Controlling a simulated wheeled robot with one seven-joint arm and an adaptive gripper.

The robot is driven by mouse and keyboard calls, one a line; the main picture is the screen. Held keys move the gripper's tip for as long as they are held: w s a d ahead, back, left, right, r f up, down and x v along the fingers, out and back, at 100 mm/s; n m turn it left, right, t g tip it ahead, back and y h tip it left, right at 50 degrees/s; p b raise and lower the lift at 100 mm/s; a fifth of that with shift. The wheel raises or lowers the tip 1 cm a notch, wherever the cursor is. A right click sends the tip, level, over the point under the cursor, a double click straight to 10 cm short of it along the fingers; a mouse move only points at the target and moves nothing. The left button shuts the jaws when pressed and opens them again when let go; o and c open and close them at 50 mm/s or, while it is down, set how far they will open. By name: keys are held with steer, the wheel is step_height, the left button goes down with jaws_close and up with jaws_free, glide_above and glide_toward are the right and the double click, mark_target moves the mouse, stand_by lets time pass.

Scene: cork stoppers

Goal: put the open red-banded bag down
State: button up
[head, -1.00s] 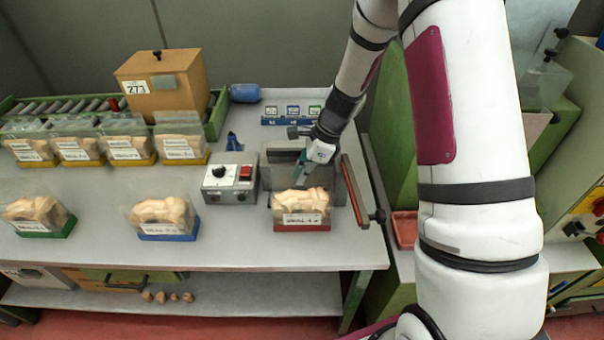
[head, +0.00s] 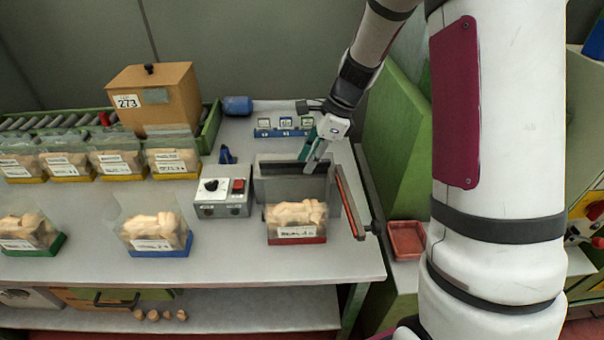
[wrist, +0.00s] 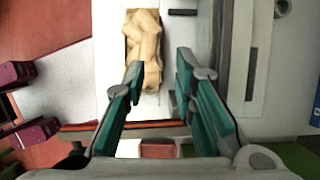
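The open red-banded bag (head: 297,222), clear with pale corks and a white label, stands upright on the bench near its front right edge. Its red band (head: 297,241) is at the bottom, resting on the bench. In the wrist view its corks (wrist: 143,48) show beyond the fingertips. My gripper (head: 311,162) is above and behind the bag, near the grey sealing machine (head: 285,187), and apart from the bag. In the wrist view my gripper (wrist: 160,70) has its two teal-padded fingers spread with nothing between them.
A control box (head: 223,198) stands left of the machine, and a red-handled lever (head: 349,203) on its right. A blue-banded bag (head: 156,232) and a green-banded bag (head: 25,230) stand further left. Yellow-banded bags (head: 116,160) line the back. Bench is clear between the front bags.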

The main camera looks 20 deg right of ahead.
steer(key=v, duration=0.2)
steer(key=shift+r, duration=0.3)
steer(key=s+a+r+n+t+h, duration=0.15)
steer(key=s+a+r+n, duration=0.25)
steer(key=s+r+n, duration=0.7)
steer(key=s+r+n+t+h, duration=0.1)
steer(key=s+r+n, duration=0.1)
steer(key=s+n, duration=0.3)
steer(key=s+r+n+t+h, duration=0.1)
steer(key=s+r+n+h, duration=0.1)
steer(key=s+n, duration=0.3)
steer(key=s+r, duration=0.1)
steer(key=s, duration=0.3)
steer(key=shift+s+n, duration=0.3)
steer(key=shift+s, duration=0.05)
steer(key=shift+r+t, duration=0.1)
steer(key=shift+t, duration=0.15)
steer(key=shift+c, duration=0.2)
